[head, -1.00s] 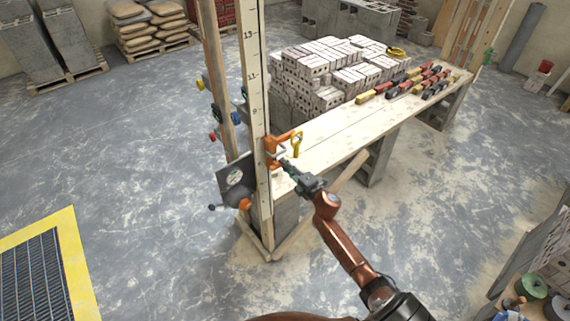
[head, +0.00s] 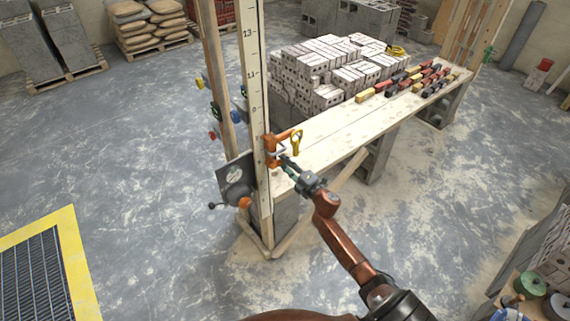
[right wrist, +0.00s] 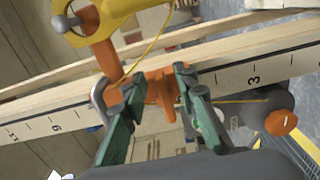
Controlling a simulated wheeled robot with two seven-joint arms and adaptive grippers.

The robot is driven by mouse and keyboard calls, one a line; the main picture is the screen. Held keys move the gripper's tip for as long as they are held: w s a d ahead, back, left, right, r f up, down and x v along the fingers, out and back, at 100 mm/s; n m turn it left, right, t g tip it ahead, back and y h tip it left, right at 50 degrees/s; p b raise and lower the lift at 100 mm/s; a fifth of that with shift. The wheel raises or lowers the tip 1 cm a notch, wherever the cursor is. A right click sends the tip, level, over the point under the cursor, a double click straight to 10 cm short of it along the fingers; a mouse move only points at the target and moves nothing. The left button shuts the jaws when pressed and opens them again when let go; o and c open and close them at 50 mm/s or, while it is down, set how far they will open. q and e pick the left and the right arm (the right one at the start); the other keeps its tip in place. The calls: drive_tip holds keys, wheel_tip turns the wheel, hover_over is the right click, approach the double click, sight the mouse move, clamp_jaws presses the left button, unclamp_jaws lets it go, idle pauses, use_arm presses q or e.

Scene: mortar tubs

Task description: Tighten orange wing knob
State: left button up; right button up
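The orange wing knob (right wrist: 166,92) shows in the right wrist view in front of the pale numbered board (right wrist: 235,74). My right gripper (right wrist: 161,82) has its two green fingers apart, one on each side of the knob. I cannot tell whether either finger touches it. In the head view the right gripper (head: 286,161) reaches the orange clamp (head: 271,150) on the upright numbered board (head: 256,105); the knob is not clear there. My left gripper is not in view.
A yellow-handled part (head: 296,142) sticks out beside the clamp. A grey plate (head: 236,178) with an orange round knob (head: 244,203) is lower on the post. The plank bench (head: 330,128) extends behind, carrying bricks. The floor at left is mostly clear.

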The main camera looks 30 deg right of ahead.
drive_tip(key=s, duration=1.2)
drive_tip(key=shift+d, duration=0.45)
drive_tip(key=s+f+m+g+h, duration=0.1)
drive_tip(key=s+f+m+g, duration=0.3)
drive_tip(key=f, duration=0.9)
drive_tip(key=s+d+f+m+g+h, duration=0.1)
drive_tip(key=s+f+m, duration=0.2)
drive_tip(key=s+f, duration=0.7)
drive_tip(key=s+f+m+g+h, duration=0.1)
drive_tip(key=s+f+m+g, duration=0.15)
drive_tip(key=f, duration=1.35)
drive_tip(key=s+a+f+m+g, duration=0.2)
drive_tip(key=s+a+f, duration=0.3)
drive_tip(key=s, duration=0.8)
drive_tip(key=s+a+f+m+g+y, duration=0.1)
drive_tip(key=s+a+f+m+g, duration=0.2)
drive_tip(key=s+f, duration=0.7)
drive_tip(key=s+a+f+m+g, duration=0.3)
drive_tip(key=s+a+f, duration=0.3)
drive_tip(key=s, duration=0.9)
wheel_tip(320, 180, down, 3)
drive_tip(key=shift+s+a+r+g+y, duration=0.2)
drive_tip(key=shift+s+a+g+y, duration=0.15)
drive_tip(key=shift+g, duration=0.4)
